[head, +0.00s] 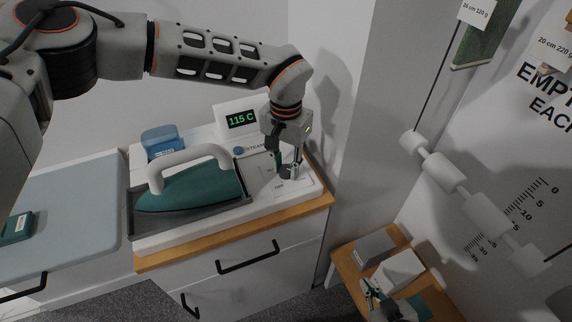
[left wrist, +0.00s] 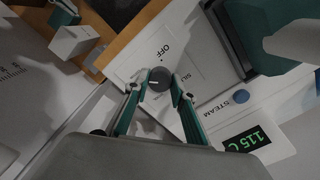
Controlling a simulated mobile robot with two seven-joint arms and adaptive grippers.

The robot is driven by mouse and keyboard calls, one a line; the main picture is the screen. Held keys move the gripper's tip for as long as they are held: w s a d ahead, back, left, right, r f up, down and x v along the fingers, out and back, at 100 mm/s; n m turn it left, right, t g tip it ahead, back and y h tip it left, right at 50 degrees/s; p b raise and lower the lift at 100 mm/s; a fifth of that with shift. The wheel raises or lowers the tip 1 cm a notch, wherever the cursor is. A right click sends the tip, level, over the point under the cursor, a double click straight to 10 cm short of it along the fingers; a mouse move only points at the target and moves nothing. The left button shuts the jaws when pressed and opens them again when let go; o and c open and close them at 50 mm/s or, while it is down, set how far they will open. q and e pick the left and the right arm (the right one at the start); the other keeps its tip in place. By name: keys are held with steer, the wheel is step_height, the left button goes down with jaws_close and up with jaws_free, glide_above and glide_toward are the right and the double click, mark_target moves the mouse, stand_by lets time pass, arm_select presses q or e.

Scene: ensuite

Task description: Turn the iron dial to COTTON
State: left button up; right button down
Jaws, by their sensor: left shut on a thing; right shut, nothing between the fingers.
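The dark round iron dial (left wrist: 160,79) sits on a white panel beside the iron. OFF and part of a SILK label show around it in the left wrist view; no COTTON label is readable. A short pale line shows on the dial's face, pointing towards the left of that view. My left gripper (head: 287,171) points down over the panel, its teal fingers shut on the dial. A green display (head: 241,119) behind reads 115 C. The teal iron (head: 195,187) rests in a grey tray. My right gripper (head: 374,290) is low at the bottom right, shut and empty.
A blue-topped container (head: 162,141) stands behind the iron. A blue STEAM button (left wrist: 241,96) is near the dial. A wall corner is close right of the white unit. White and grey blocks (head: 376,246) sit on a low wooden stand at right. The ironing board (head: 75,205) is left.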

mark_target(286, 169)
arm_select(q)
steer(key=shift+w+r, duration=0.1)
steer(key=o, duration=1.1)
step_height(286, 169, up, 12)
stand_by(0.4)
